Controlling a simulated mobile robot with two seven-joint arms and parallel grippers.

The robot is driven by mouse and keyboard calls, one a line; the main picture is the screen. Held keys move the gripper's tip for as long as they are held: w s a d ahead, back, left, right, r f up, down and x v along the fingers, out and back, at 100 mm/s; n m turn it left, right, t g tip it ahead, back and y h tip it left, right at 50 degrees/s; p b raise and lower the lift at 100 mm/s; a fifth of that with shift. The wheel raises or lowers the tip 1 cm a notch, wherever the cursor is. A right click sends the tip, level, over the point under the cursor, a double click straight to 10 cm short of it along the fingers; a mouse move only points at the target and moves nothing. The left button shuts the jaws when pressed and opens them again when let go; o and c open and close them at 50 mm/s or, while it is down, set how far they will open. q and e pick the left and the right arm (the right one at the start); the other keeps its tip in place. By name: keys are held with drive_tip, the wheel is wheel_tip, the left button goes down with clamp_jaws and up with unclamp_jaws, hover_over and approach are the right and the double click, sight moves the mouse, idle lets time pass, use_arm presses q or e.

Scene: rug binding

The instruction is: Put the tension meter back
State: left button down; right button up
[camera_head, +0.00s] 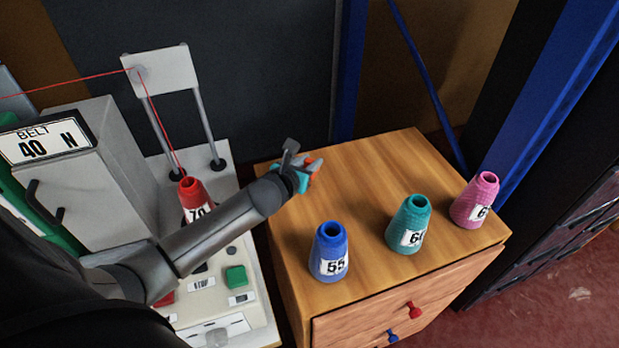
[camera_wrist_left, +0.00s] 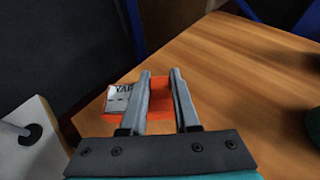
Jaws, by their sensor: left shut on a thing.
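The tension meter appears to be the small orange block with a white printed label (camera_wrist_left: 120,98), partly hidden by my fingers in the left wrist view. Its orange side also shows in the head view (camera_head: 315,165). My left gripper (camera_head: 308,172) is over the back left part of the wooden cabinet top (camera_head: 380,160). In the left wrist view its two fingers (camera_wrist_left: 161,73) are shut on the orange block. I cannot tell whether the block touches the wood. My right gripper is not in view.
A blue cone (camera_head: 329,255), a teal cone (camera_head: 408,226) and a pink cone (camera_head: 475,202) stand on the cabinet top. A red cone (camera_head: 191,190) stands on the machine at left, with a red yarn rising from it. The cabinet's back right is clear.

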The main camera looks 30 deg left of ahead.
use_arm(q)
drive_tip(key=shift+f+b, duration=0.75)
drive_tip(key=shift+f, duration=1.25)
drive_tip(key=shift+f, duration=0.15)
drive_tip(key=c, duration=0.7)
unclamp_jaws()
drive_tip(key=shift+o, duration=0.2)
drive_tip(key=shift+s+r, duration=0.35)
drive_tip(key=shift+s, duration=0.2)
drive_tip(key=p+v, duration=0.3)
drive_tip(key=v, duration=0.8)
